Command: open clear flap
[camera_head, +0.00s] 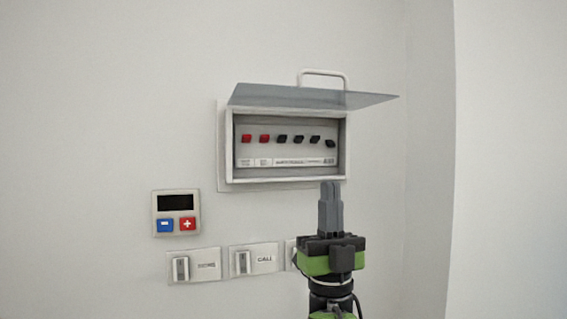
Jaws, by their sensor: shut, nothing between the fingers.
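The clear flap (310,97) belongs to a white wall box (229,150). It is swung up and juts out from the box's top edge, roughly level. The box front is uncovered, showing a row of red and black switches (283,139) inside. My gripper (331,186) is shut and empty, pointing up just below the lower right of the box. It is well below the flap and apart from it in the picture. I cannot tell how far it is from the wall.
A white handle-like loop (324,74) shows above the flap. A display with blue and red buttons (177,212) is at lower left. Switch plates (194,266) run along below, one labelled CALL (256,259), another partly hidden by my arm. A wall corner is at right.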

